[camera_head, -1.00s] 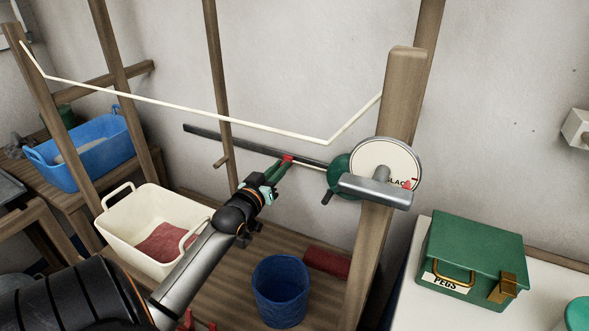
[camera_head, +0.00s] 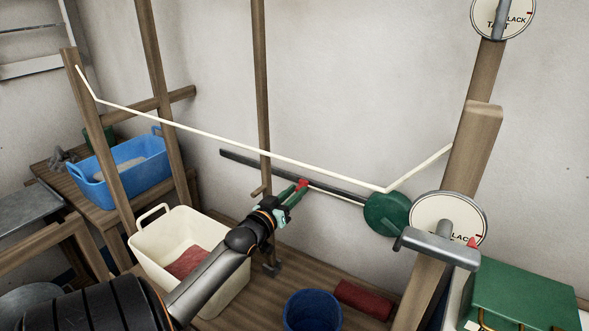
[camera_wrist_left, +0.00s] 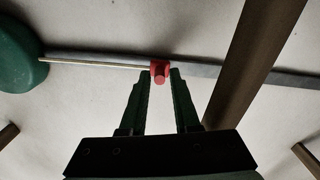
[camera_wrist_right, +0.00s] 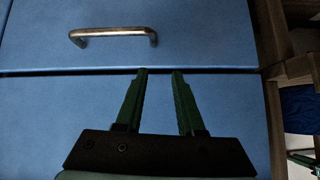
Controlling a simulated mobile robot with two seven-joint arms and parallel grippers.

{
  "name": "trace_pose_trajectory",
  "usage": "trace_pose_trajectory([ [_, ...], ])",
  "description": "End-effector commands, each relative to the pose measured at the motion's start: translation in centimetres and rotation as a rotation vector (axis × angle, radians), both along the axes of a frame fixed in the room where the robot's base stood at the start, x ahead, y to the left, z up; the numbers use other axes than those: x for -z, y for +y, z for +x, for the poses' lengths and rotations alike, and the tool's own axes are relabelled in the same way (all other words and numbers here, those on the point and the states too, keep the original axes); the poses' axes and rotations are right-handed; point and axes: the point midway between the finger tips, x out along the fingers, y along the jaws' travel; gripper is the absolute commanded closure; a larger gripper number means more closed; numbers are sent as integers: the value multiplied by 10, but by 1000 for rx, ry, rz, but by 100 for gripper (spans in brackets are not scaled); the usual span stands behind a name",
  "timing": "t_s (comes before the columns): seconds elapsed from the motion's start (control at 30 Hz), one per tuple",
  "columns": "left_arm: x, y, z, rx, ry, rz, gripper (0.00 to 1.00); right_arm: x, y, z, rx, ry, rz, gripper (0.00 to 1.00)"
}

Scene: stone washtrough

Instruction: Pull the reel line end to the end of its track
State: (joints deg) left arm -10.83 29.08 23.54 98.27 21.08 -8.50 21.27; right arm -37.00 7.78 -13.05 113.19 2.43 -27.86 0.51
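The reel line end is a small red piece (camera_head: 302,184) on a dark straight track (camera_head: 345,194) along the wall. It also shows in the left wrist view (camera_wrist_left: 159,72). The green reel (camera_head: 386,214) sits at the track's right end, and a pale line runs from it to the red piece. My right gripper (camera_wrist_right: 160,72) is open and empty, in front of a blue drawer front (camera_wrist_right: 190,105).
A white clothesline (camera_head: 240,142) spans above the track between wooden posts. A wooden upright (camera_head: 262,90) crosses near the track's left part. A slack dial (camera_head: 447,210) is at right.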

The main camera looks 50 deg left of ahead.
Motion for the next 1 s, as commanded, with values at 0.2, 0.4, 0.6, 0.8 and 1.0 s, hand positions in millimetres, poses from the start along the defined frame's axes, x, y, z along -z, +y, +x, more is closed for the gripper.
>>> trace_pose_trajectory([
  [0.2,-1,-1,-1,0,-3,1,70,-1,2,0,-4,-1,2,62],
  [0.4,-1,-6,-17,1,-1,-1,70,-4,3,0,-6,-2,2,62],
  [0.6,-1,-17,-53,0,2,-1,70,-8,2,1,-5,-6,1,62],
  [0.8,0,-28,-88,-1,2,-1,70,-9,-3,1,3,-9,-4,62],
  [1.0,0,-35,-111,0,0,0,70,-8,-4,1,5,-9,-6,62],
])
